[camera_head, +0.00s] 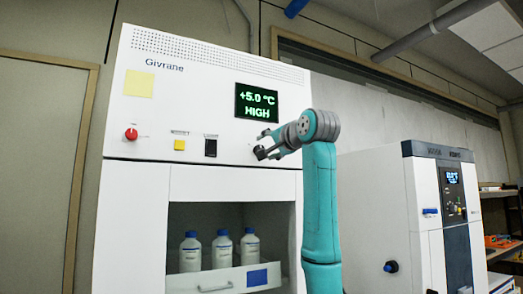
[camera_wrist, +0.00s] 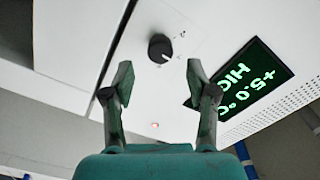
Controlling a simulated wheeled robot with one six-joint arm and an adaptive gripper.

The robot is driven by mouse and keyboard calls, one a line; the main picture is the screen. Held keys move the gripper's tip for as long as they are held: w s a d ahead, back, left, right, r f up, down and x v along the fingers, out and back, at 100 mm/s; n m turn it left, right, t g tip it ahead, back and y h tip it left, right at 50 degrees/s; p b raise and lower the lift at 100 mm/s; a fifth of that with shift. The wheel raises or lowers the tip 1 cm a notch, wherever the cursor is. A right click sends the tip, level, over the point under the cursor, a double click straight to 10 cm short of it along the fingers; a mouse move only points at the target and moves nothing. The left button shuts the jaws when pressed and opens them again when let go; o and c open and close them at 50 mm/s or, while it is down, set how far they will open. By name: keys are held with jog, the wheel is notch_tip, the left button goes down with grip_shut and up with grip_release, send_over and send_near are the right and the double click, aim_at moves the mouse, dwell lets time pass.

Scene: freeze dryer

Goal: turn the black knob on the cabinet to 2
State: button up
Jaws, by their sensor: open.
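The black knob (camera_wrist: 160,48) is on the white front panel of the cabinet (camera_head: 215,72). In the wrist view it lies ahead of and between my open fingers, with a white pointer mark and small markings around it that are too small to read. My gripper (camera_wrist: 157,80) is open and empty, and its fingertips appear short of the knob. In the head view the knob (camera_head: 260,153) is partly covered by my gripper (camera_head: 268,146), which is at the right of the panel under the display.
A green display (camera_head: 257,102) reads +5.0 °C HIGH. A red knob (camera_head: 131,134), a yellow button (camera_head: 179,145) and a black switch (camera_head: 210,148) are further left on the panel. Several white bottles (camera_head: 221,250) stand in the open bay below. Another machine (camera_head: 400,210) stands at right.

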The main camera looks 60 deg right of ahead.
jog(key=x, duration=0.4)
jog(key=shift+w+d, duration=0.2)
jog(key=shift+w, duration=0.1)
grip_shut()
jog(key=shift+n, duration=0.3)
jog(key=n, duration=1.1)
jog(key=shift+a, duration=0.1)
jog(key=shift+n, duration=0.3)
